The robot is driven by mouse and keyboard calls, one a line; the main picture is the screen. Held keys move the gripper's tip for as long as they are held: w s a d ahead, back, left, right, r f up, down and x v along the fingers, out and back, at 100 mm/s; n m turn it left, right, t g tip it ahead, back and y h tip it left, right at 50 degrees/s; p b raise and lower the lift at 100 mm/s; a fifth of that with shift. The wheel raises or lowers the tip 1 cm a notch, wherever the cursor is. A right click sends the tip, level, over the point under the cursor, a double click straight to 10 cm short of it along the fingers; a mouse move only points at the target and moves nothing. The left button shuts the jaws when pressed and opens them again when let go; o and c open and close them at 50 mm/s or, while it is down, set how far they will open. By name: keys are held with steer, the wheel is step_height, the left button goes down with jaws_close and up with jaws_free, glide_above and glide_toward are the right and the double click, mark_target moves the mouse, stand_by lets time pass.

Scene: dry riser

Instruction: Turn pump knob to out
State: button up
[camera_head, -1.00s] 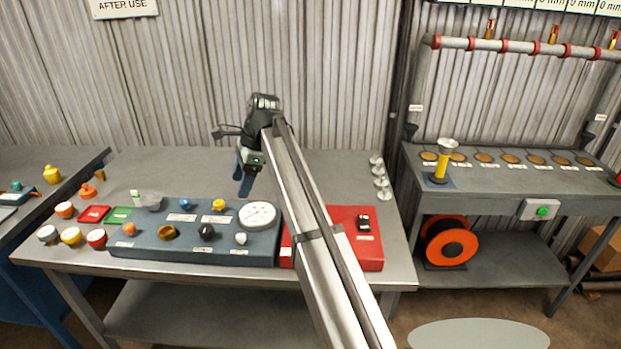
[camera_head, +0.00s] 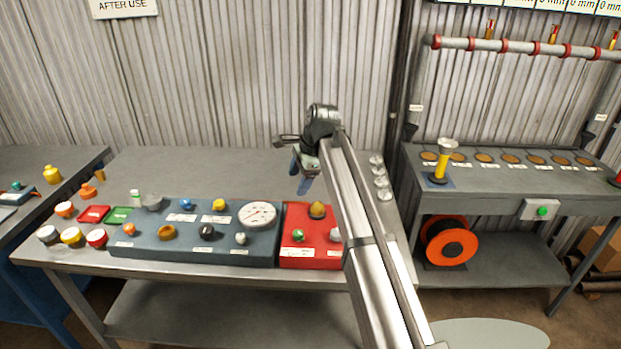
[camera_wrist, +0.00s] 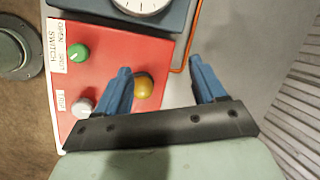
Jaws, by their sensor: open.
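My gripper (camera_head: 302,184) is open and empty, above the bench behind the red box (camera_head: 312,258). The red box carries a green knob (camera_head: 298,235), a mustard-yellow knob (camera_head: 317,210) and a pale knob (camera_head: 335,235). In the wrist view, my gripper (camera_wrist: 160,68) has its blue fingers spread, the left one overlapping the mustard knob (camera_wrist: 144,87). The green knob (camera_wrist: 78,53) and pale knob (camera_wrist: 82,107) lie to its left. I cannot tell which knob is the pump knob; labels are too small to read surely. My arm hides the box's right part.
A blue-grey panel (camera_head: 140,250) with several knobs and a white dial gauge (camera_head: 257,215) adjoins the red box. Several coloured caps stand at the bench's left end. Small silvery pieces (camera_head: 381,182) stand right of my arm. The bench's back is clear.

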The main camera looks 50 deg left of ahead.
steer(key=shift+w+d+f+t, duration=0.2)
steer(key=shift+w+d, duration=0.2)
steer(key=shift+w, duration=0.3)
steer(key=shift+w+d+f+t, duration=0.1)
steer(key=shift+w+d+t, duration=0.1)
steer(key=shift+w+d, duration=0.35)
steer(key=shift+w+a, duration=0.15)
step_height(320, 180, up, 5)
steer(key=m+h, duration=0.4)
steer(key=m, duration=0.3)
glide_above(206, 228)
steer(key=shift+t, duration=0.3)
step_height(206, 228, down, 13)
steer(key=shift+f, duration=0.15)
steer(key=c, duration=1.1)
